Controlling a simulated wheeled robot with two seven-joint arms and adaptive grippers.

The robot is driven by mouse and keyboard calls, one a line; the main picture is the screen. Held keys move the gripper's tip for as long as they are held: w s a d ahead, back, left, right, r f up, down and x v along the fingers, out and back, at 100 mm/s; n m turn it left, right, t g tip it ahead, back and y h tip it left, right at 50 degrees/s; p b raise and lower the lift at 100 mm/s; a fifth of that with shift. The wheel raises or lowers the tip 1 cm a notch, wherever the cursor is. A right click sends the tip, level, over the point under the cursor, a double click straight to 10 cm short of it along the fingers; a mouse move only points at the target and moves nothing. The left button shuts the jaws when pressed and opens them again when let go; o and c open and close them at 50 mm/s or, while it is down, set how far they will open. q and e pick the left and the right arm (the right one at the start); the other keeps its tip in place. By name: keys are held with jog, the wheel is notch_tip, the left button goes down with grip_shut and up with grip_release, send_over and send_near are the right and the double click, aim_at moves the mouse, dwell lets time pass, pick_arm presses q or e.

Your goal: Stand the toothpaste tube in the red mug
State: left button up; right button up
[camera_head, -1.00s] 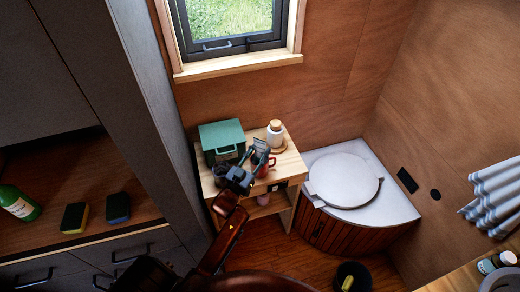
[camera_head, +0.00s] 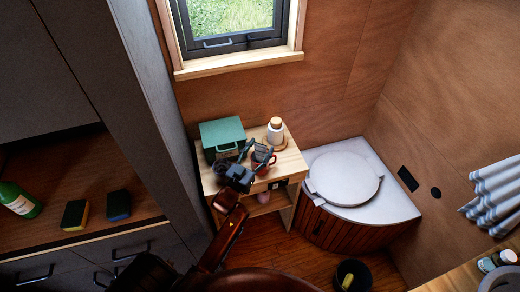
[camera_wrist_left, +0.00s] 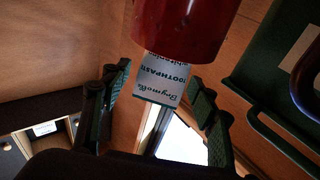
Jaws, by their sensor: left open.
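The red mug (camera_head: 271,162) stands on the small wooden shelf unit, partly hidden behind my left gripper. In the left wrist view, the red mug (camera_wrist_left: 183,25) is at the top edge. The toothpaste tube (camera_wrist_left: 163,80) sticks out of its mouth, pale, with its lettering upside down. In the head view I cannot make the tube out clearly against the gripper. My left gripper (camera_head: 257,154) is open at the mug. In the wrist view its fingers (camera_wrist_left: 160,84) stand apart on either side of the tube, with gaps on both sides. My right gripper is not in view.
The wooden shelf unit (camera_head: 287,165) also holds a green box (camera_head: 222,135) at left and a white jar with a cork lid (camera_head: 275,131) behind the mug. A tall grey cabinet is close on the left. A white toilet lid (camera_head: 343,179) is at right.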

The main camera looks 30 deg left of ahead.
pick_arm(q)
notch_tip(320, 180, up, 10)
jog(key=shift+f, duration=0.15)
dwell(0.3)
dwell(0.7)
